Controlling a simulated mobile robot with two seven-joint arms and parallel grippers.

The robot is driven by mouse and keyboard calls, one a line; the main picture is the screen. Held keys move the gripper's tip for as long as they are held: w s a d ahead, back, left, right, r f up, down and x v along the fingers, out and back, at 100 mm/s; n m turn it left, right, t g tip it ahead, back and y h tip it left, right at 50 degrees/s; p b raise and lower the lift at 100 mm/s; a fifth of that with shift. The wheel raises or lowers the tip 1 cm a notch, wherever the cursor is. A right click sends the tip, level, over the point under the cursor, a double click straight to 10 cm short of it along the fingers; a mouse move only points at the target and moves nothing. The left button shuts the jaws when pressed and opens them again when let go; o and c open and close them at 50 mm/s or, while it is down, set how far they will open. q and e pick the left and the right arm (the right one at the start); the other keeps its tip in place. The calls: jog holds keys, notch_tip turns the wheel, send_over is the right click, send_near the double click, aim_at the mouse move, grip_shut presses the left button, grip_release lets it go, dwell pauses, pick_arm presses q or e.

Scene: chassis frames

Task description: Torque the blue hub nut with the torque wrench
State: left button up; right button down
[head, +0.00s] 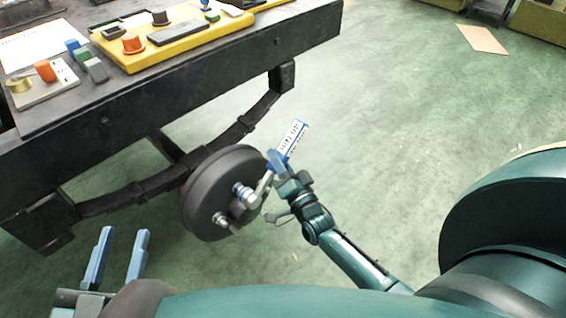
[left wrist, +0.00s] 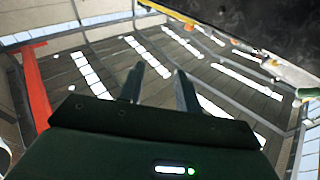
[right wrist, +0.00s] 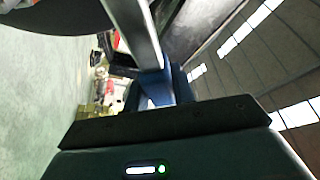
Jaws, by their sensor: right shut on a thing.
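My right gripper (head: 277,165) is shut on the torque wrench, whose blue-and-white labelled handle (head: 293,139) points up and right. The wrench's silver shaft runs down to the drum, its head close by the blue nut; I cannot tell whether it is seated. The shaft also shows in the right wrist view (right wrist: 133,25). My left gripper (head: 118,258) is open and empty at the lower left, apart from the drum.
The dark chassis frame (head: 190,75) spans the upper left, carrying a yellow tray (head: 120,57) and several small parts. The leaf spring (head: 130,192) runs below it. Another stud (head: 220,219) sits low on the drum. The green floor to the right is mostly clear.

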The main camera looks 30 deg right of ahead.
jog(key=a+r+n+y, duration=0.1)
jog(key=n, duration=0.1)
jog(key=s+a+r+n+y+p, duration=0.1)
jog(key=a+r+n, duration=0.1)
jog(key=n, duration=0.1)
jog(key=shift+t, duration=0.4)
jog(key=shift+w+a+f, duration=0.1)
jog(key=shift+w+a, duration=0.05)
jog(key=shift+w, duration=0.2)
jog(key=shift+w+a, duration=0.3)
jog(key=shift+w, duration=0.5)
dwell(2.7)
dwell(0.3)
jog(key=shift+w+d+f+m+h+b, duration=0.2)
jog(key=shift+d+f+m+h, duration=0.3)
jog(key=shift+m, duration=0.4)
jog(key=shift+w+d+f+m+h+b, duration=0.2)
jog(key=shift+d+f+m+h, duration=0.15)
jog(key=shift+d+m, duration=0.4)
jog(key=shift+a, duration=0.15)
jog(key=shift+f+m, duration=0.1)
jog(key=shift+m, duration=0.15)
jog(key=shift+w+d+f+m+g+h, duration=0.15)
jog(key=shift+d+f+m+g+h, duration=0.1)
jog(key=shift+d+f+m+g, duration=0.35)
